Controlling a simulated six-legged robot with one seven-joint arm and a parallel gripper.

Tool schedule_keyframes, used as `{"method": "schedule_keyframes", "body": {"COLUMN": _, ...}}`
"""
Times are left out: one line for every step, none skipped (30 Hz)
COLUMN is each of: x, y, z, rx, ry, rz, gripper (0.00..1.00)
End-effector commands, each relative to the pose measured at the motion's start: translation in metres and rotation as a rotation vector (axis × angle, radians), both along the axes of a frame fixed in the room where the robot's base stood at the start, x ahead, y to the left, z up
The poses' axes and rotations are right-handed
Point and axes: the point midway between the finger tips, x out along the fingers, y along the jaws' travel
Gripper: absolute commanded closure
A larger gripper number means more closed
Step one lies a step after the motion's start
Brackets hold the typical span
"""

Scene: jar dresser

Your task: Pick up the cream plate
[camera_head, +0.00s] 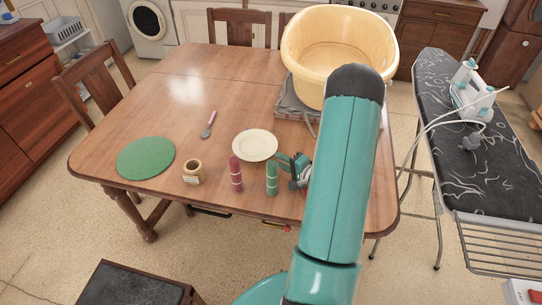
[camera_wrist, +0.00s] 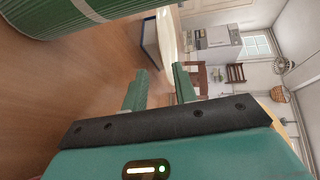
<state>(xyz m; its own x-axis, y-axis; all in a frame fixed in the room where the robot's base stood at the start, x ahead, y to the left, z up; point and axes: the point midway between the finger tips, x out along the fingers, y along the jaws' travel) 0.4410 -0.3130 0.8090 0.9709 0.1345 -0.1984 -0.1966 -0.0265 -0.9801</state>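The cream plate (camera_head: 254,145) lies flat on the wooden table, right of the middle, in the head view. A pale, edge-on shape beyond the fingertips there may be the plate, but I cannot be sure.
A green jar (camera_head: 271,178) stands close to my gripper and looms in the wrist view (camera_wrist: 60,14). A red jar (camera_head: 235,175), a mug (camera_head: 192,172), a green mat (camera_head: 146,158) and a spoon (camera_head: 208,125) are further left. A yellow basin (camera_head: 305,50) stands behind.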

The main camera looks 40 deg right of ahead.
Motion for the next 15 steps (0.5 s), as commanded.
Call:
{"method": "schedule_keyframes", "body": {"x": 0.008, "y": 0.001, "z": -0.002, "rx": 0.0, "ry": 0.0, "rz": 0.002, "gripper": 0.72}}
{"method": "schedule_keyframes", "body": {"x": 0.012, "y": 0.002, "z": -0.002, "rx": 0.0, "ry": 0.0, "rz": 0.001, "gripper": 0.72}}
{"method": "schedule_keyframes", "body": {"x": 0.017, "y": 0.002, "z": -0.003, "rx": 0.0, "ry": 0.0, "rz": 0.001, "gripper": 0.72}}
{"method": "schedule_keyframes", "body": {"x": 0.021, "y": 0.003, "z": -0.004, "rx": -0.001, "ry": 0.0, "rz": 0.002, "gripper": 0.72}}
{"method": "schedule_keyframes", "body": {"x": 0.025, "y": 0.003, "z": -0.005, "rx": 0.0, "ry": 0.0, "rz": 0.003, "gripper": 0.72}}
{"method": "schedule_keyframes", "body": {"x": 0.029, "y": 0.004, "z": -0.005, "rx": -0.001, "ry": 0.0, "rz": 0.002, "gripper": 0.72}}
{"method": "schedule_keyframes", "body": {"x": 0.032, "y": 0.004, "z": -0.006, "rx": -0.001, "ry": 0.0, "rz": 0.001, "gripper": 0.72}}
{"method": "schedule_keyframes", "body": {"x": 0.034, "y": 0.004, "z": -0.007, "rx": 0.0, "ry": 0.0, "rz": 0.001, "gripper": 0.72}}
{"method": "schedule_keyframes", "body": {"x": 0.037, "y": 0.005, "z": -0.007, "rx": 0.0, "ry": 0.001, "rz": 0.001, "gripper": 0.72}}
{"method": "schedule_keyframes", "body": {"x": 0.039, "y": 0.005, "z": -0.008, "rx": 0.0, "ry": 0.0, "rz": 0.001, "gripper": 0.72}}
{"method": "schedule_keyframes", "body": {"x": 0.04, "y": 0.005, "z": -0.008, "rx": 0.0, "ry": 0.0, "rz": 0.001, "gripper": 0.72}}
{"method": "schedule_keyframes", "body": {"x": 0.042, "y": 0.006, "z": -0.008, "rx": 0.0, "ry": 0.0, "rz": 0.001, "gripper": 0.72}}
{"method": "schedule_keyframes", "body": {"x": 0.043, "y": 0.006, "z": -0.008, "rx": 0.0, "ry": 0.0, "rz": 0.001, "gripper": 0.72}}
{"method": "schedule_keyframes", "body": {"x": 0.043, "y": 0.006, "z": -0.008, "rx": 0.0, "ry": 0.0, "rz": 0.0, "gripper": 0.72}}
{"method": "schedule_keyframes", "body": {"x": 0.044, "y": 0.006, "z": -0.008, "rx": 0.0, "ry": 0.0, "rz": 0.0, "gripper": 0.72}}
